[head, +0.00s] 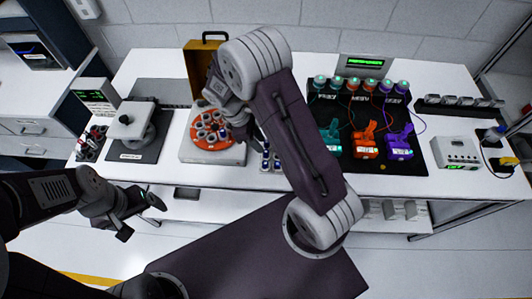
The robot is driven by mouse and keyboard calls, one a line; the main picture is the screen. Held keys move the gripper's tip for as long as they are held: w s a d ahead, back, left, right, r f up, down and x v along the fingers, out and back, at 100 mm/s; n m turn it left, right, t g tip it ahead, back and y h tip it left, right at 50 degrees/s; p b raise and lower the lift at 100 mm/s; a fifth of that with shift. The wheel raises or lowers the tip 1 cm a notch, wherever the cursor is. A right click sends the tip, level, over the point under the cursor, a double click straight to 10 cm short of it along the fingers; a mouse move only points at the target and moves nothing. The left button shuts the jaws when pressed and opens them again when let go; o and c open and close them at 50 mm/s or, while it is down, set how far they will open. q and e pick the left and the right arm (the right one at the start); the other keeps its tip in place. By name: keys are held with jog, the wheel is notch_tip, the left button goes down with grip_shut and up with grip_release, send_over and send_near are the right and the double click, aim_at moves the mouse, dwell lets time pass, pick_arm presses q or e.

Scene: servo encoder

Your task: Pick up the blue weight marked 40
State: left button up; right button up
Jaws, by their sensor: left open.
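Small blue pieces (265,161) stand at the front of the white bench, just left of my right arm's upper link. Their markings are too small to read, so I cannot tell which one, if any, is the weight marked 40. My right gripper (243,128) is over the bench between the orange round tray and these pieces. It is small, dark and partly covered by my arm, so its jaws cannot be made out. My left gripper (140,215) is open and empty in front of the bench, low and left, apart from everything on it.
The orange round tray (225,144) holds several grey cylinders on a white device. A yellow case (194,62) stands behind it. A black mat (345,157) with coloured clamps and wires is right, with a white meter (456,152) beyond.

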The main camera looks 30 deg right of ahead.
aim_at(266, 151)
jog(key=x, duration=0.4)
jog(key=shift+s+f+p, duration=0.1)
jog(key=shift+s+p, duration=0.15)
jog(key=shift+p, duration=0.1)
jog(key=shift+d+f, duration=0.15)
jog(key=shift+f, duration=0.15)
grip_shut()
jog(key=shift+r, duration=0.15)
